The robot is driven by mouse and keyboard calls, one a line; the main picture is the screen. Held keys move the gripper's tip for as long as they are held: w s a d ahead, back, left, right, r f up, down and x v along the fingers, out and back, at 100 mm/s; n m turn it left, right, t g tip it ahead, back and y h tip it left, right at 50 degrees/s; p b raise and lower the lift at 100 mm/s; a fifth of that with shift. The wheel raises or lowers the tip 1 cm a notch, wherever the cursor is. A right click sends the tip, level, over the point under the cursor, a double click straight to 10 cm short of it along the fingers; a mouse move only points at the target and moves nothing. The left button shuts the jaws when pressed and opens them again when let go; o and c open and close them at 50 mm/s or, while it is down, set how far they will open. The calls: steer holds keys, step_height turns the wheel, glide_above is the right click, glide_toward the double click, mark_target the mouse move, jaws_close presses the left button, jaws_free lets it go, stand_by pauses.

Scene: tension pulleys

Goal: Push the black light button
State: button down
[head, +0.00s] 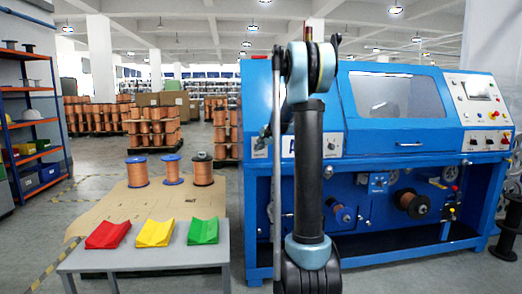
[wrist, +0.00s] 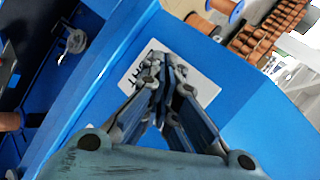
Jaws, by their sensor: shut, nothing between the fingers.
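The blue machine (head: 405,158) stands behind my arm in the head view. A small white plate with dark marks (wrist: 203,87) is on its blue face in the wrist view. My gripper (wrist: 163,68) is shut and empty, with its fingertips in front of this plate. The fingers cover much of the plate, and I cannot tell whether they touch it. No black light button can be made out there; it may be hidden. In the head view, small plates with knobs flank my arm, the left one (head: 260,146) and the right one (head: 333,145).
A control panel (head: 482,112) with a screen and several buttons is at the machine's right end. A grey table (head: 150,258) holds red, yellow and green trays. Copper spools (head: 203,170) stand behind it. A shelf (head: 30,120) is at far left.

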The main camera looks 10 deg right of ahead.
steer(key=shift+s, duration=3)
steer(key=s+a+f+n+g, duration=0.2)
steer(key=s+n, duration=0.1)
steer(key=s, duration=1.2)
steer(key=s+d+f+n+g+h, duration=0.1)
steer(key=s+f, duration=0.5)
steer(key=s, duration=0.6)
steer(key=s+d+f+n+g+h, duration=0.1)
steer(key=s+f+n, duration=0.3)
steer(key=s, duration=0.9)
steer(key=s+d+f+n+g+h, duration=0.1)
steer(key=s+f+n+g, duration=0.1)
steer(key=s+f, duration=0.6)
steer(key=s+n, duration=0.1)
steer(key=s, duration=0.4)
steer(key=shift+s+d+f+g+h, duration=0.2)
steer(key=shift+d+f+g+h, duration=0.1)
steer(key=shift+g+h, duration=0.1)
